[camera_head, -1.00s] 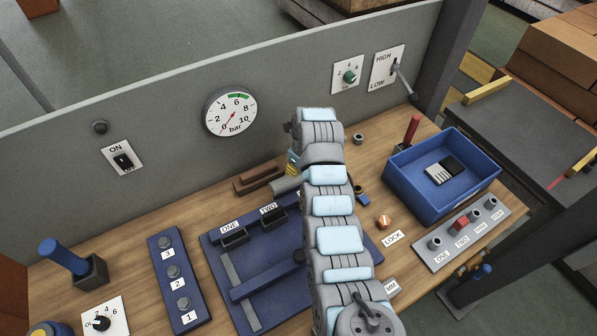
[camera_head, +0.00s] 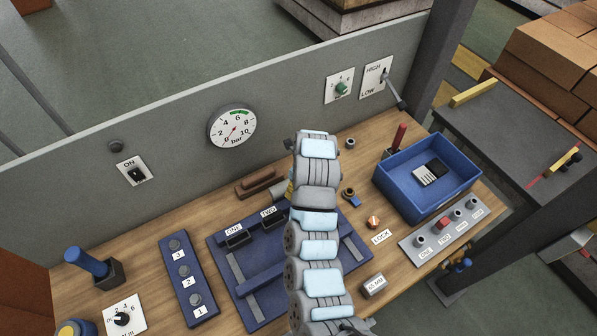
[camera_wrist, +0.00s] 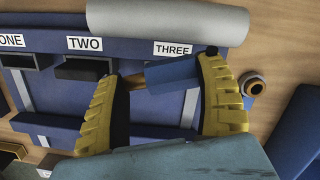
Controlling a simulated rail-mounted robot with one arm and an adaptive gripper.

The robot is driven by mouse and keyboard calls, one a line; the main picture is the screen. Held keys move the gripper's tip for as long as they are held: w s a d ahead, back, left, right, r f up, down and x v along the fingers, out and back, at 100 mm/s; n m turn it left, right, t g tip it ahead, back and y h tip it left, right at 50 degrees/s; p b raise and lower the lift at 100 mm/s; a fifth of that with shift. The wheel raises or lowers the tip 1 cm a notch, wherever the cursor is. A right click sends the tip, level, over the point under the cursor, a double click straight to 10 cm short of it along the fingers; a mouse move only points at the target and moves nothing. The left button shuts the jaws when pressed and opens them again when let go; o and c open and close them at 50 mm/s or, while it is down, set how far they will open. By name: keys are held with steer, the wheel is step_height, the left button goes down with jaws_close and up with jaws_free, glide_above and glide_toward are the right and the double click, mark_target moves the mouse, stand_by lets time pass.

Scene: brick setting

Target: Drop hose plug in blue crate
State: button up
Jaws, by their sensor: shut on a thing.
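The hose plug (camera_wrist: 172,74), a blue body with a copper-coloured end, sits crosswise between the yellow fingers of my gripper (camera_wrist: 160,92) in the wrist view. My gripper is shut on it, over the blue panel by the label THREE. In the head view my arm hides the plug and most of the gripper. The blue crate (camera_head: 446,199) stands on the bench to the right, apart from the gripper. A black-and-white item (camera_head: 430,173) lies in it.
A small blue piece with a brass ring (camera_head: 350,197) lies on the bench between my arm and the crate. A red handle (camera_head: 398,138) stands behind the crate. A grey switch panel (camera_head: 440,232) is in front of it. A grey wall (camera_head: 180,125) borders the bench.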

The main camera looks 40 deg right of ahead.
steer(key=shift+s+a+r+p, duration=0.35)
steer(key=shift+s+a+p, duration=0.05)
steer(key=shift+s+p, duration=0.25)
steer(key=shift+s+a+r+p, duration=0.3)
steer(key=shift+s+a+p, duration=0.1)
steer(key=shift+s+p, duration=0.2)
steer(key=shift+s+a+r+p, duration=0.4)
steer(key=shift+s+p, duration=0.15)
steer(key=shift+s, duration=0.15)
